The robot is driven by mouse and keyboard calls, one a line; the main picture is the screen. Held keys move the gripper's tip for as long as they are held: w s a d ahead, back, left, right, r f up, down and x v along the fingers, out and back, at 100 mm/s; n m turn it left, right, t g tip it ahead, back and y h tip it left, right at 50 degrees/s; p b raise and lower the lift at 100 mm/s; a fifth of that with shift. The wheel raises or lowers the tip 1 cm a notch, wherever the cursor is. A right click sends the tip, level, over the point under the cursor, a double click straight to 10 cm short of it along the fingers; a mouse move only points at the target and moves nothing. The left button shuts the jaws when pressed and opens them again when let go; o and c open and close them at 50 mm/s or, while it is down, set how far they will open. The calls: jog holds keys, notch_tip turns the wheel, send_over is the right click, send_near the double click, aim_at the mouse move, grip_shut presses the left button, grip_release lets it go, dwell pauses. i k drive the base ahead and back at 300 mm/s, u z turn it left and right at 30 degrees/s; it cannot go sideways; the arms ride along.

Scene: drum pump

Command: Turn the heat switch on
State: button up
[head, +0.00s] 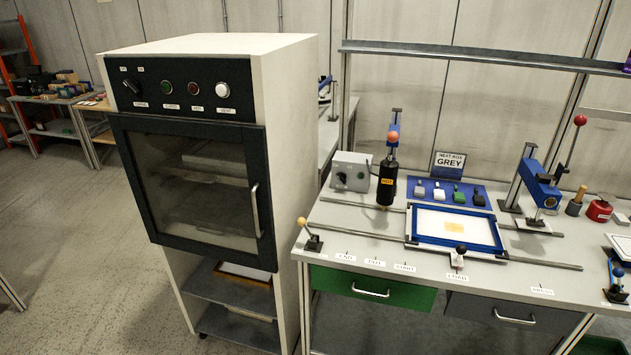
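A white cabinet oven (213,47) with a dark glass door (207,190) stands left of the workbench. Its black control panel (180,88) carries a black rotary knob (131,87) at the left, with two small labels above it and one below. The labels are too small to read surely, so I cannot tell which is marked heat. The knob's pointer is tilted, its exact setting unclear. My gripper is not in view.
The oven door is shut, with a vertical handle (255,208). The workbench (340,215) at right holds a grey box with knobs (350,172), a black cylinder marked HOT (387,183), and a blue frame (455,229). Open floor (80,240) lies left of the oven.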

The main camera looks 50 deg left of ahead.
aim_at(341, 175)
jog(key=u, duration=0.5)
jog(key=i, duration=0.9)
jog(key=u, duration=0.5)
jog(key=k, duration=0.95)
jog(key=u, duration=0.15)
jog(key=i, duration=0.55)
